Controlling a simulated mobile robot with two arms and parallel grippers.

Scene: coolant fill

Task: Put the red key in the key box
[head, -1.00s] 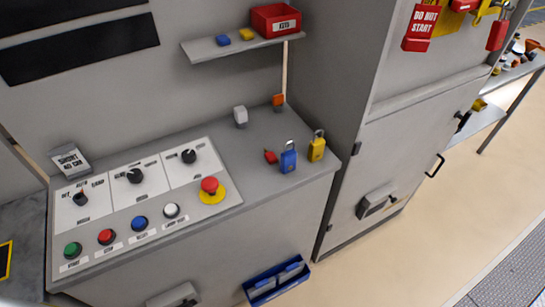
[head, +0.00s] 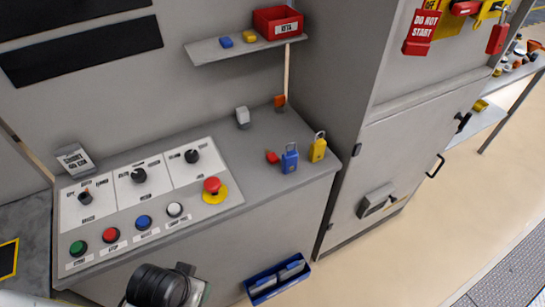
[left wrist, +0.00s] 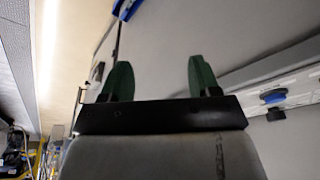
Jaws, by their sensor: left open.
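The red key (head: 272,157) lies on the grey console top, just left of a blue padlock (head: 289,160). The key box is a red open-topped box (head: 278,27) with a white label, on the wall shelf above; its inside is mostly hidden. Part of my left arm shows at the bottom of the head view, in front of the console and well below the key. In the left wrist view my left gripper (left wrist: 160,80) has its two green fingers apart with nothing between them. My right gripper is in neither current view.
A yellow padlock (head: 318,148) stands right of the blue one. Blue and yellow pieces lie on the shelf (head: 215,56) beside the box. The control panel with its red emergency button (head: 212,186) fills the console's left. A blue tray (head: 278,280) hangs low on the front.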

